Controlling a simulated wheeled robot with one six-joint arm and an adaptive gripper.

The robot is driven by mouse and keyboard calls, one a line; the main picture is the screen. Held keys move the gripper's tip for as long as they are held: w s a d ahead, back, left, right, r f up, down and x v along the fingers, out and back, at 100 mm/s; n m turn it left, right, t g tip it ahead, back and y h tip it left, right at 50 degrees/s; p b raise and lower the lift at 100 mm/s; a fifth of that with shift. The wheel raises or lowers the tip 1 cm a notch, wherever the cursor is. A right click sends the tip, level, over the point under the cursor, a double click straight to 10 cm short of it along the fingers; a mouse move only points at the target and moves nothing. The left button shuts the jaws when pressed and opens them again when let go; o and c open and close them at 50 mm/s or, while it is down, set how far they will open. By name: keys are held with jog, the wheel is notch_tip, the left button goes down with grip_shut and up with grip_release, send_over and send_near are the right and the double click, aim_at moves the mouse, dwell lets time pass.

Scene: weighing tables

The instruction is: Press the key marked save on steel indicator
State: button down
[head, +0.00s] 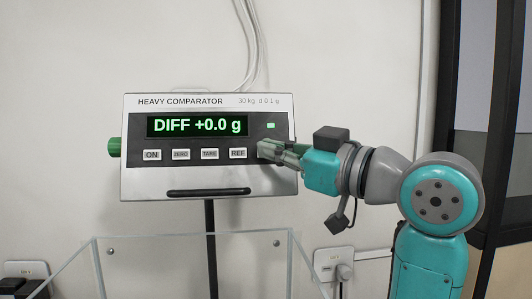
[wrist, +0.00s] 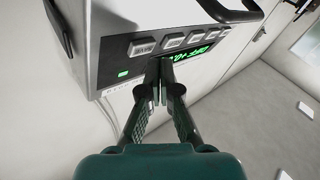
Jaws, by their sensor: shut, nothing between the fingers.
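The steel indicator (head: 215,103), marked HEAVY COMPARATOR, stands upright on a dark post. Its green display (head: 198,126) reads "DIFF +0.0 g". Below it, keys marked ON, ZERO, TARE and REF (head: 238,154) show. My gripper (head: 264,149) is shut and empty, its tips right of REF, covering that part of the key row in the head view. No save marking is readable there. In the wrist view, the shut fingertips (wrist: 161,68) are over the panel by the display. The leftmost key (wrist: 142,46) is close to them, its label unclear. I cannot tell whether the tips touch.
A small green lamp (head: 271,125) is lit at the panel's upper right. A dark handle bar (head: 209,192) runs along the bottom. A clear-walled enclosure (head: 97,268) stands below the indicator. Cables (head: 252,45) hang behind, against the pale wall.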

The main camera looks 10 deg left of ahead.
jog(key=shift+w, duration=0.1)
jog(key=shift+w+a+f, duration=0.1)
jog(key=shift+w+a, duration=0.05)
jog(key=shift+w, duration=0.15)
jog(key=shift+w+a+f, duration=0.1)
jog(key=shift+w, duration=0.25)
dwell(0.8)
jog(key=shift+s, duration=0.15)
jog(key=shift+s+d+r, duration=0.2)
jog(key=shift+s+d, duration=0.05)
jog(key=shift+s, duration=0.35)
jog(key=shift+s, duration=0.1)
jog(key=shift+s+d+r, duration=0.2)
jog(key=shift+s+r, duration=0.05)
jog(key=shift+s, duration=0.5)
jog(key=shift+s+d+r, duration=0.2)
jog(key=shift+s+d, duration=0.05)
jog(key=shift+s, duration=0.5)
jog(key=shift+s+d+r, duration=0.2)
jog(key=shift+s+r, duration=0.05)
jog(key=shift+s, duration=0.5)
